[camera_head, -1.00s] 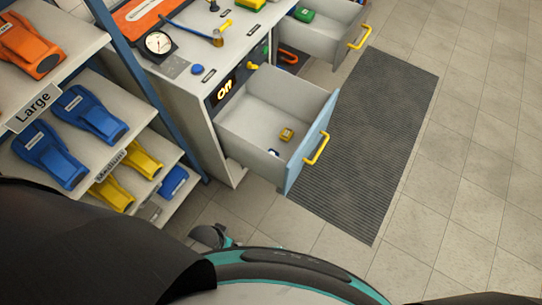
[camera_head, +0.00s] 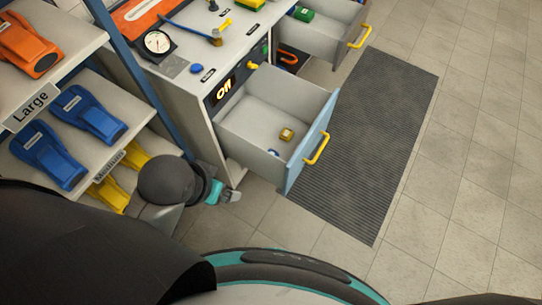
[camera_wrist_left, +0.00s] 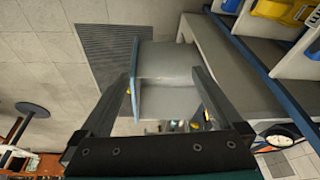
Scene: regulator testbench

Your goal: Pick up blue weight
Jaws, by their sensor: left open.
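A small blue weight (camera_head: 273,152) lies on the floor of the open grey drawer (camera_head: 247,122), near its blue front panel. The drawer (camera_wrist_left: 165,65) shows beyond the fingers; I cannot make out the blue weight there. My right gripper is not in view.
A shelf (camera_head: 88,75) with blue, orange and yellow tools stands at the left. The bench top (camera_head: 222,50) carries a gauge, a hammer and a blue disc. A second drawer (camera_head: 325,33) is open farther back. A dark mat (camera_head: 365,140) and clear floor lie right.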

